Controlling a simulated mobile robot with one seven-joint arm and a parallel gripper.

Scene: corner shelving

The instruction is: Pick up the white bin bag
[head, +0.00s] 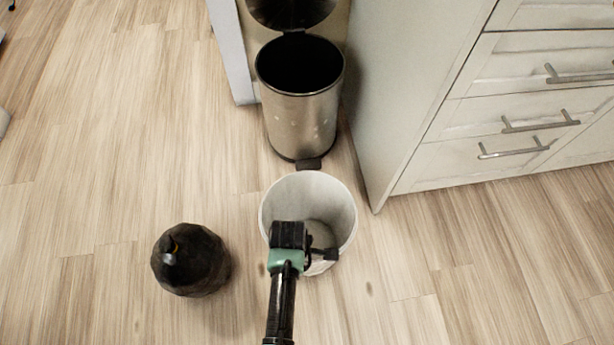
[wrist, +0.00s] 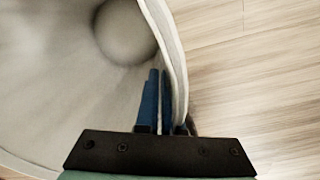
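The white bin bag (head: 282,193) stands upright on the floor as an open, round-mouthed, whitish container. Its mouth faces up and its inside looks empty. My gripper (head: 328,255) is at its near rim in the head view. In the wrist view the blue fingers (wrist: 161,100) are close together at the rim. The bag's wall (wrist: 168,45) runs down to them and seems pinched there, partly hiding one finger. The pale inside of the bag fills the left of that view.
A black tied bag (head: 190,262) sits on the floor to the left. A metal pedal bin (head: 300,120) with its lid raised stands just behind the white bag. White drawers (head: 500,120) stand at the right. Wooden floor is clear at left and front right.

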